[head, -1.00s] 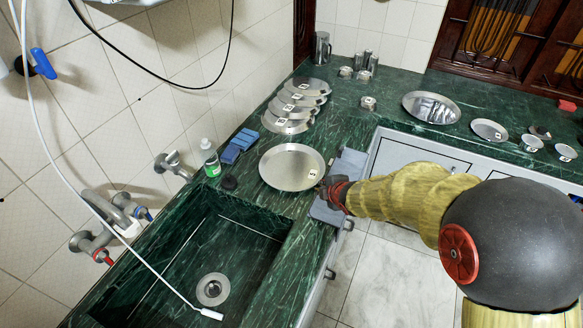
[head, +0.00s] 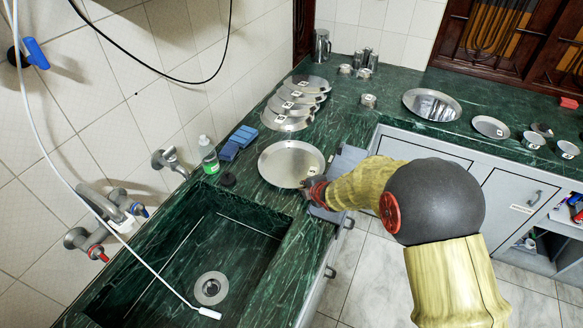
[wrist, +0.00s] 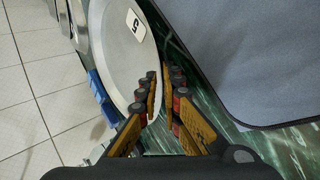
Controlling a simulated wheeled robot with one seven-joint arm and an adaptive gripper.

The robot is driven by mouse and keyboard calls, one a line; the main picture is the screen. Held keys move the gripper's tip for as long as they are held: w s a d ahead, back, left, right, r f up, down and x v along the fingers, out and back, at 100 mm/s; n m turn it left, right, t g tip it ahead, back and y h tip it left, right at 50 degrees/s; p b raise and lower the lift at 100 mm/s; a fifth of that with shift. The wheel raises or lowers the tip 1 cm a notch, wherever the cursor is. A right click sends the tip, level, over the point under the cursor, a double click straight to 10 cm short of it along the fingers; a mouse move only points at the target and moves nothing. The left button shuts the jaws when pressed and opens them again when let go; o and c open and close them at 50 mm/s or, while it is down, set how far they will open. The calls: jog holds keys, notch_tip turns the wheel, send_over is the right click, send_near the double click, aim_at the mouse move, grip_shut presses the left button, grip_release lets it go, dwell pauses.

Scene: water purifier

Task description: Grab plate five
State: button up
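Plate five is a round metal plate (head: 288,164) lying on the green counter beside the sink in the head view. In the wrist view the plate (wrist: 112,62) fills the upper left and shows a white label with "5". My gripper (head: 312,190) is at the plate's lower right edge in the head view. In the wrist view my gripper (wrist: 163,92) has a narrow gap between its fingers, with the plate's rim at the gap. The left finger overlaps the plate and the right one is outside its edge. Whether they touch it is not clear.
A grey board (head: 343,166) lies to the right of the plate. Several overlapping labelled plates (head: 290,108) lie behind it. A blue sponge (head: 236,142) and a bottle (head: 208,156) stand to the left. The sink (head: 205,255) is in front.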

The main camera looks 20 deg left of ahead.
grip_shut()
dwell(0.4)
jog(key=shift+r, duration=0.2)
